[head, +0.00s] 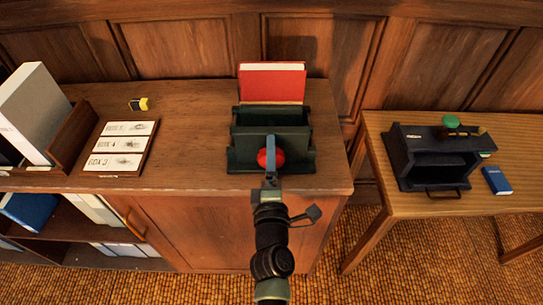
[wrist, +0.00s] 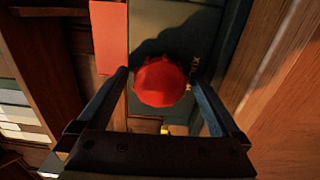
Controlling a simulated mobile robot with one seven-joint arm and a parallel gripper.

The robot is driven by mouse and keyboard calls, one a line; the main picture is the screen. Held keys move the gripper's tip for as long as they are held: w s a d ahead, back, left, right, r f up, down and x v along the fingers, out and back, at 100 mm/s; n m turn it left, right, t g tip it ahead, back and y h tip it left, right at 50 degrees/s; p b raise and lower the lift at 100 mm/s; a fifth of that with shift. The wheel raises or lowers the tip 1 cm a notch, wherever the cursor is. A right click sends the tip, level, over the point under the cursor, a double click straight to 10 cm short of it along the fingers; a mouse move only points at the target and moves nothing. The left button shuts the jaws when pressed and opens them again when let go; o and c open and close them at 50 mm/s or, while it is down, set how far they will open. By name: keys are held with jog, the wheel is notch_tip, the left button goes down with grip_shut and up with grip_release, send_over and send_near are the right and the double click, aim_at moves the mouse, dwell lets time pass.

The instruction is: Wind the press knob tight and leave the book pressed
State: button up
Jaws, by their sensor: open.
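A dark green press (head: 299,140) stands on the wooden cabinet, with a red knob (head: 266,158) on its near side. A red book (head: 272,84) with pale page edges stands upright at the back of the press; how tightly it is held cannot be seen. My gripper (head: 270,150) is at the knob, reaching in from the near side. In the wrist view my gripper (wrist: 161,82) is open, with one finger on each side of the red knob (wrist: 160,83). Small gaps show between the fingers and the knob.
A second dark press (head: 405,168) with a green knob (head: 451,121) stands on the right table, beside a small blue book (head: 496,180). A card board (head: 121,147), a yellow-and-black item (head: 139,104) and a book rack (head: 74,133) are left. A gap separates cabinet and table.

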jog(key=s, duration=0.8)
jog(key=shift+s, duration=0.25)
